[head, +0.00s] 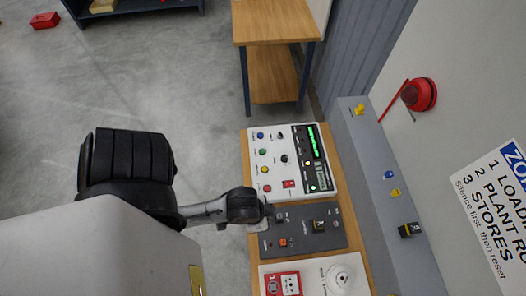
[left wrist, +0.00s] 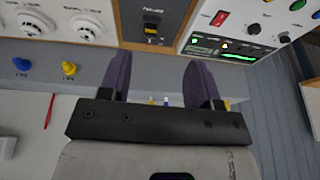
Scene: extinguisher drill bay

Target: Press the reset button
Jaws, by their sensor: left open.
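A white control panel (head: 272,175) lies on the wooden bench in the head view, with blue, green, yellow and red controls, a black knob and green-lit displays (head: 318,155). Its labels are too small to read, so I cannot tell which control is the reset button. The panel also shows at the upper right of the left wrist view (left wrist: 235,35). My left gripper (left wrist: 158,72) is open and empty there, its two dark purple fingers apart, pointing toward the bench panels. In the head view its fingers are not clear. My right gripper is not in view.
A grey panel (head: 298,243) adjoins the white one, then another panel with a red call point (head: 283,284) and a white detector (head: 341,278). A grey ledge (head: 372,180) with small coloured items runs alongside. A red beacon (head: 419,94) is on the wall.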

